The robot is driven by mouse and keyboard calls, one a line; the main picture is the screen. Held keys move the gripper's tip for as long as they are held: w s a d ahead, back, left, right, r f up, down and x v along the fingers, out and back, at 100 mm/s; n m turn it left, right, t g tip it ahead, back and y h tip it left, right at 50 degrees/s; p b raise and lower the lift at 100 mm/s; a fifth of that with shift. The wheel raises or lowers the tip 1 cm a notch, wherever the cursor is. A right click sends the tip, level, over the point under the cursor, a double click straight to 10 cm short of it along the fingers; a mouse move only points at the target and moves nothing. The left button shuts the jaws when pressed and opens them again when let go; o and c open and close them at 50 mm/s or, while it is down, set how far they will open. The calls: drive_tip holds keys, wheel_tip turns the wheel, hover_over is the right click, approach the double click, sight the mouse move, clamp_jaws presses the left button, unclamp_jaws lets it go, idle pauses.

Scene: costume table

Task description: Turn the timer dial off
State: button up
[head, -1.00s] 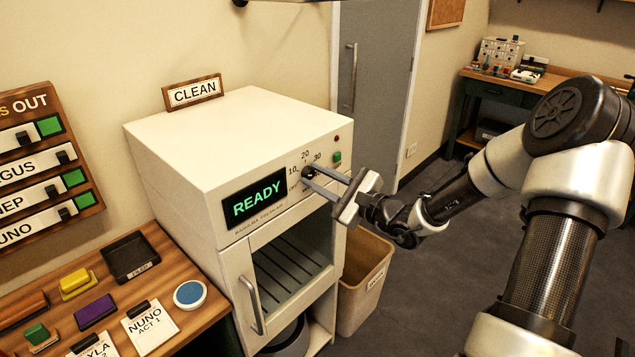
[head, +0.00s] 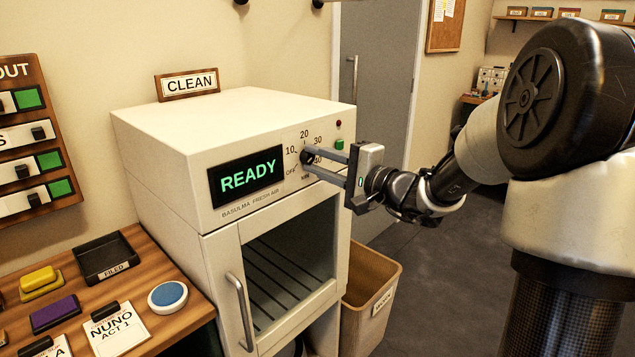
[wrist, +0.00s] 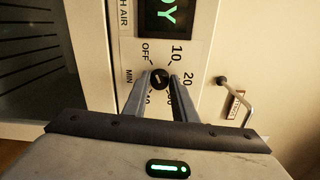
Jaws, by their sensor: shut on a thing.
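The timer dial (head: 307,157) is a small dark round knob on the front panel of a white cabinet (head: 215,125). Its scale shows OFF at the lower left, then 10, 20 and 30 clockwise. My gripper (head: 313,160) reaches in from the right, with its two grey fingers on either side of the dial, shut on it. In the wrist view the dial (wrist: 158,79) sits between the fingertips (wrist: 160,77). A light mark shows on the knob, but I cannot tell clearly which number it faces. The display (head: 247,178) reads READY in green.
A green button (head: 339,144) and a red lamp (head: 338,123) sit close to the right of the dial. The cabinet door handle (head: 241,310) is below. A bin (head: 372,290) stands at right. A wooden table (head: 145,245) with cards is at left.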

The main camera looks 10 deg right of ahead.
drive_tip(key=shift+n+b, duration=0.7)
drive_tip(key=shift+b, duration=0.3)
drive_tip(key=o, duration=1)
drive_tip(key=shift+o, duration=0.2)
drive_tip(key=p+v, duration=0.1)
drive_tip(key=v, duration=1.6)
drive_tip(key=shift+s+d, duration=0.15)
